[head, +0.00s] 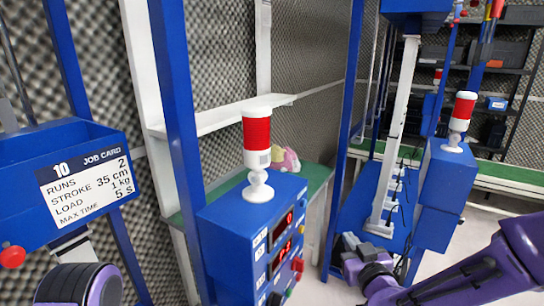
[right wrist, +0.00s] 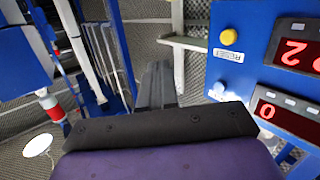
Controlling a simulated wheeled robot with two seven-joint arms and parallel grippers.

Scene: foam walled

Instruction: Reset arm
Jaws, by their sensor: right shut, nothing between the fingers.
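My right gripper (head: 345,246) is on the right of the blue control box (head: 232,235) in the head view. It is shut and empty; its dark fingers (right wrist: 158,80) also show in the right wrist view. There, the box's face (right wrist: 250,75) is to the right of the fingers, apart from them in the picture. A white slanted arm (head: 402,130) stands on a blue frame behind my right gripper. My left gripper is not in view; part of my left arm shows at bottom left.
A red-and-white lamp (head: 257,140) stands on the control box, another (head: 461,115) on a blue box at right. A blue bin (head: 70,165) bears a job card (head: 90,185). A green bench (head: 318,178) with a pink item stands behind. Dark shelves (head: 515,75) stand at back right.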

